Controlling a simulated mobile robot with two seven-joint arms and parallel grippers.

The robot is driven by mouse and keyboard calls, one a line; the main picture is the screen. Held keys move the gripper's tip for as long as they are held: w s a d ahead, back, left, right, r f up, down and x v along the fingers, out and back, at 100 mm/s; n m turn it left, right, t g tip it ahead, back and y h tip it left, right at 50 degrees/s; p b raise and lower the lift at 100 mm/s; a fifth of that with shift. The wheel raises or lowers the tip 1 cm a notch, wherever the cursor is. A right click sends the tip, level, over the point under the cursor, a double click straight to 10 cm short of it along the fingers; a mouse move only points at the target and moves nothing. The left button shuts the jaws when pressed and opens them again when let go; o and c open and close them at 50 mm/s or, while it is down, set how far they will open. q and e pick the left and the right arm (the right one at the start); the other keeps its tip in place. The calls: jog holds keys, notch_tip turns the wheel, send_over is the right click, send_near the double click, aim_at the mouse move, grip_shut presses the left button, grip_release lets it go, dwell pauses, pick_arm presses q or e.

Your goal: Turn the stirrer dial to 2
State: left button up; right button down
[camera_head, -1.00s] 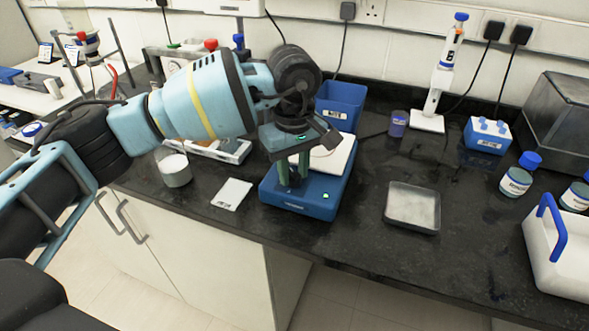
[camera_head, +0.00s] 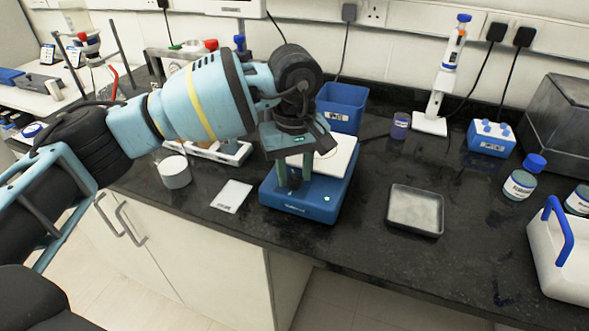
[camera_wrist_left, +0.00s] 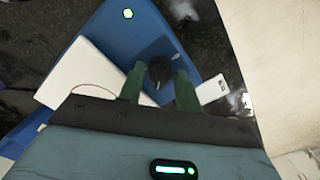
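The stirrer (camera_head: 300,204) is a blue box with a white top plate (camera_head: 338,158), on the dark bench. Its dark round dial (camera_wrist_left: 160,70) shows in the left wrist view with a small pale mark; I cannot read any numbers around it. My left gripper (camera_head: 294,177) points down over the stirrer's front part. Its two green fingers stand on either side of the dial, with gaps visible between them and it in the left wrist view (camera_wrist_left: 159,80). It looks open. My right gripper is not in view.
A white card (camera_head: 231,196) and a beaker (camera_head: 174,172) lie left of the stirrer. A blue bin (camera_head: 341,106) stands behind it. A grey tray (camera_head: 415,210) is to its right, with bare bench between. The bench's front edge is close to the stirrer.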

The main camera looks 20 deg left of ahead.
aim_at(295, 174)
pick_arm(q)
jog(key=shift+o, duration=1.4)
jog(key=shift+r, duration=0.1)
notch_tip(295, 174, up, 8)
jog(key=shift+f, duration=0.15)
